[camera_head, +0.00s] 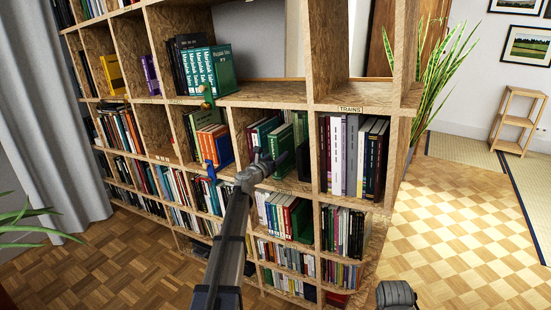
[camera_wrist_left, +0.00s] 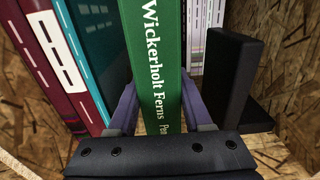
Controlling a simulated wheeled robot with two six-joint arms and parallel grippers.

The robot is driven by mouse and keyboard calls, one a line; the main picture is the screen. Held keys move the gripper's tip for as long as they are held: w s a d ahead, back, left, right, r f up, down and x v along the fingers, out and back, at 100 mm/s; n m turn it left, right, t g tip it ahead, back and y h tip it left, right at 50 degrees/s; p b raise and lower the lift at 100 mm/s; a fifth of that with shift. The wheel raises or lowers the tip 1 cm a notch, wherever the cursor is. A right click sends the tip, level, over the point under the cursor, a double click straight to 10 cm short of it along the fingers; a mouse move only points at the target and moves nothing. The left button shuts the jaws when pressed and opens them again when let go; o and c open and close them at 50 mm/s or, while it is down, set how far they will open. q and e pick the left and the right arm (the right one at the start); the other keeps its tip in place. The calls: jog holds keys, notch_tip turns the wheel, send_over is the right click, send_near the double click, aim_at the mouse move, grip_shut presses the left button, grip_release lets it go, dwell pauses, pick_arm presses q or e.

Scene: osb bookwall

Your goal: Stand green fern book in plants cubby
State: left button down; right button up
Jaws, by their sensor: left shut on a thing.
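The green fern book (camera_wrist_left: 158,65), with "Wickerholt Ferns" on its spine, stands upright between the two fingers of my left gripper (camera_wrist_left: 155,105) in the left wrist view. My left gripper (camera_head: 266,160) is shut on it at the front of a cubby in the middle of the shelf wall in the head view, where the green book (camera_head: 281,143) also shows. In the wrist view a teal book (camera_wrist_left: 97,40) and a maroon book (camera_wrist_left: 55,60) stand left of it. A black bookend (camera_wrist_left: 232,75) stands to its right, with a gap between. My right gripper's fingers do not show.
The cubby (camera_head: 345,109) to the right, labelled TRAINS, holds several upright books. Below are cubbies packed with books.

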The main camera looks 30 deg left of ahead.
aim_at(274, 159)
pick_arm(q)
jog(key=shift+w, duration=0.95)
jog(key=shift+d+f, duration=0.1)
jog(key=shift+f, duration=0.1)
jog(key=shift+c, duration=1.2)
grip_release()
jog(key=s, duration=0.8)
jog(key=shift+a, duration=0.3)
